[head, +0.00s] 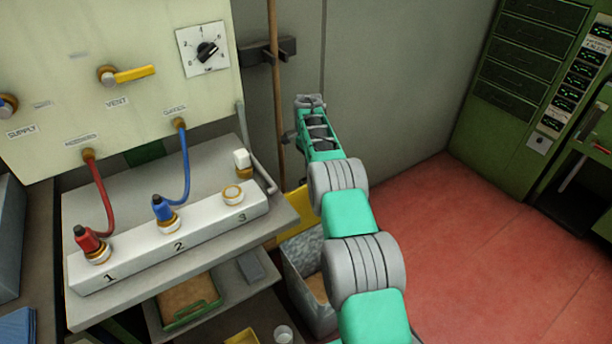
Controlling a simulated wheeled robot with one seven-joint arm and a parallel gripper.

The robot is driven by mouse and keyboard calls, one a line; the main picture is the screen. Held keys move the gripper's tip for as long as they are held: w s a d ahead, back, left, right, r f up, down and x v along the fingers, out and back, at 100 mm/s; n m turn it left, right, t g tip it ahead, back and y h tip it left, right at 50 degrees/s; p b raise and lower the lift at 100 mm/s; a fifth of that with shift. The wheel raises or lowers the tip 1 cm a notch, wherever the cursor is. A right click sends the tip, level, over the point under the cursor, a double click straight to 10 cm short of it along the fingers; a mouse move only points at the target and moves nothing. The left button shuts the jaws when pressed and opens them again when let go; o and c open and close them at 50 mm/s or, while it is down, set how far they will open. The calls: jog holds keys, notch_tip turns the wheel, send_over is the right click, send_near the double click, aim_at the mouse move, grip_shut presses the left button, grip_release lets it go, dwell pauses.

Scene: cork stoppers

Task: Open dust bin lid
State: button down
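A grey speckled bin (299,262) stands on the floor, right of the bench and partly hidden by my arm. Its top looks open, with a brownish inside showing. A yellow panel (292,218) stands up behind it; it may be the raised lid, but my arm and the bench edge hide how it joins the bin. My gripper (310,101) is above and beyond the bin, near the wall and just right of a wooden pole. It is seen from behind and small, so its fingers are unclear. I see nothing held in it.
The wooden pole (277,90) stands upright in a dark wall bracket (262,52). The bench (105,308) at left carries a white block (135,262) with red and blue hoses. Red floor (470,255) is clear at right, before green cabinets (525,95).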

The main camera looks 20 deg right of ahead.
jog(key=shift+w+d+f, duration=0.15)
jog(key=shift+d, duration=0.05)
jog(key=c, duration=1.8)
grip_release()
jog(key=o, duration=0.3)
jog(key=shift+w+a, duration=0.1)
jog(key=shift+a, duration=0.1)
jog(key=r+p, duration=0.4)
jog(key=r, duration=0.1)
jog(key=r+p, duration=0.2)
jog(key=r, duration=0.1)
jog(key=shift+w+a, duration=0.1)
jog(key=shift+w, duration=0.2)
jog(key=shift+f, duration=0.1)
jog(key=shift+c, duration=0.3)
